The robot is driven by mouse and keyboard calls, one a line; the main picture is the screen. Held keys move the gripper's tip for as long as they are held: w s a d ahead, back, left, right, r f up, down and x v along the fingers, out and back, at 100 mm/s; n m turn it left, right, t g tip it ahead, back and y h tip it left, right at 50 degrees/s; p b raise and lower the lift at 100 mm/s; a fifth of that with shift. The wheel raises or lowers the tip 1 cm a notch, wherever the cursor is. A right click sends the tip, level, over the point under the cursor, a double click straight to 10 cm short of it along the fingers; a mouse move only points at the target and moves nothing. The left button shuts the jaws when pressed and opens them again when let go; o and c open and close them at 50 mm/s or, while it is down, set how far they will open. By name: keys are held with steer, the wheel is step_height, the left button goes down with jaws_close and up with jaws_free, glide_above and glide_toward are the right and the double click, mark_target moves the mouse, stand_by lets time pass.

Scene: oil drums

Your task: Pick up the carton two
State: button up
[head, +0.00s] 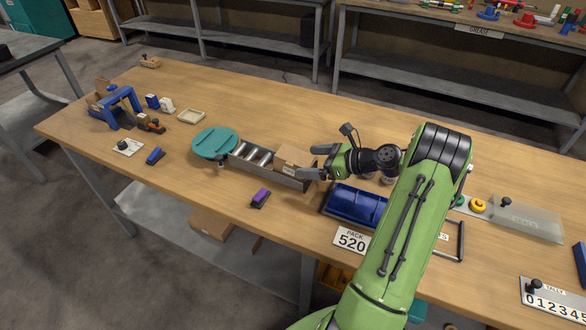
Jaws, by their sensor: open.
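A small brown cardboard carton (294,157) sits at the right end of a short grey roller conveyor (235,161) on the wooden table. A white label shows on its near side. I cannot read a number on it. My gripper (316,161) is open, just right of the carton, with its fingers pointing left. One finger is at the carton's far right side and the other at its near right side. I cannot tell whether either finger touches it.
A teal turntable (214,142) adjoins the conveyor's left end. A purple-topped block (260,198) lies in front. A blue frame (119,107) stands far left. The table's back middle is clear.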

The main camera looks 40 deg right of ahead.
mark_target(297, 161)
steer(key=b+x, duration=0.1)
steer(key=x, duration=0.4)
steer(key=shift+s, duration=0.15)
steer(key=shift+c, duration=0.2)
steer(key=c, duration=1.1)
steer(key=shift+r, duration=0.1)
